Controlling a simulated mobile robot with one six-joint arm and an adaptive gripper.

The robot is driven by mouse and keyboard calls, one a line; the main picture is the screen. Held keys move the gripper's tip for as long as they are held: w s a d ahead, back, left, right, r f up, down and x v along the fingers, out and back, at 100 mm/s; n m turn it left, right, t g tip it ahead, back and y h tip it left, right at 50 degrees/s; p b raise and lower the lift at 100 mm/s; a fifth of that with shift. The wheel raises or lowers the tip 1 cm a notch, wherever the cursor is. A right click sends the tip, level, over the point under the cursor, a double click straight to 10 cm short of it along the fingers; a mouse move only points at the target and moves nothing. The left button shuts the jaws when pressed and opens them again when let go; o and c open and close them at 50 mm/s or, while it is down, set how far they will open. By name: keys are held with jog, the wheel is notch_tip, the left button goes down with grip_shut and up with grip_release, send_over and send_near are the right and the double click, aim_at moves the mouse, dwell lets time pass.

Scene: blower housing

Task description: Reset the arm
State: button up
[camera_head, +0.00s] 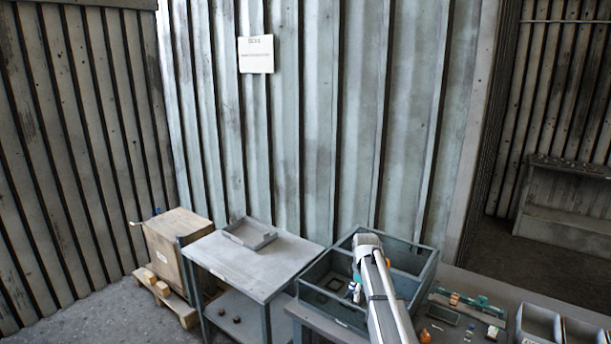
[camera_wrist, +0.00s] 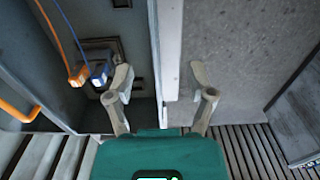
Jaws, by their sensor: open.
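My gripper (camera_wrist: 160,85) is open in the wrist view, its two grey fingers spread wide in front of its teal body. Nothing is between the fingers. Below the left finger is the inside of a grey box-like space, and a pale wall edge runs between the fingers. In the head view my silver arm reaches out over the grey two-compartment bin (camera_head: 428,270) and hides part of it. A small teal part shows at the arm's left side; the fingertips cannot be made out clearly there.
Orange (camera_wrist: 76,76) and blue (camera_wrist: 98,74) plugs on cables lie left of my gripper, with an orange handle (camera_wrist: 18,108). A side table (camera_head: 255,270) carries a shallow tray (camera_head: 249,233). A wooden crate (camera_head: 172,245) stands left. Small parts and grey bins (camera_head: 540,325) lie right.

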jog(key=s+f+m+b, duration=0.3)
jog(key=s, duration=0.6)
jog(key=s+f+m+b, duration=0.3)
jog(key=s+m, duration=0.1)
jog(key=s, duration=0.6)
jog(key=s+a+f+m+b, duration=0.1)
jog(key=s+f+m+b, duration=0.2)
jog(key=s, duration=0.7)
jog(key=shift+f+m+b, duration=0.4)
jog(key=shift+f+b, duration=0.1)
